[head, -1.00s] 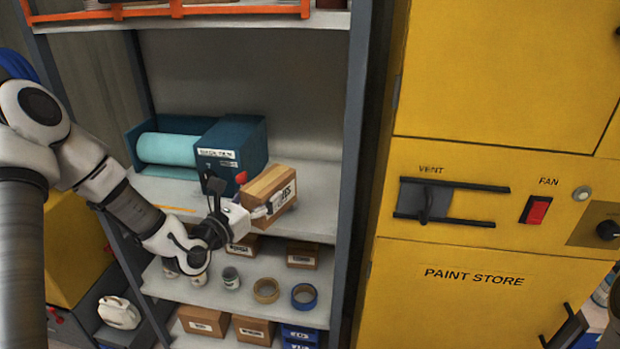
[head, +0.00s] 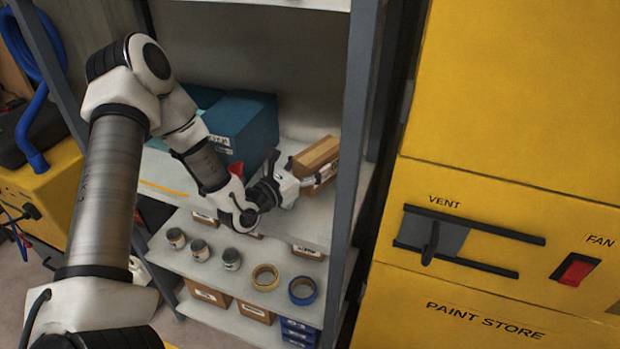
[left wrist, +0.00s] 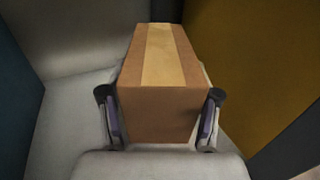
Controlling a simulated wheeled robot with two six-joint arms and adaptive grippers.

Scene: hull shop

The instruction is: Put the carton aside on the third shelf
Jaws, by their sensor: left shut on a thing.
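A brown carton (head: 316,158) with a pale tape strip is at the right end of a grey shelf (head: 300,228), close to the right upright. It also fills the middle of the left wrist view (left wrist: 162,80). My left gripper (head: 308,183) is shut on the carton, with one finger on each side of it (left wrist: 162,125). Whether the carton touches the shelf board under it is hard to tell. My right gripper is in neither view.
A teal box (head: 243,128) stands left of the carton on the same shelf. The shelf upright (head: 352,150) is close on the right, then the yellow paint store cabinet (head: 500,130). The shelf below holds small cans (head: 231,259), yellow tape (head: 265,277) and blue tape (head: 303,290).

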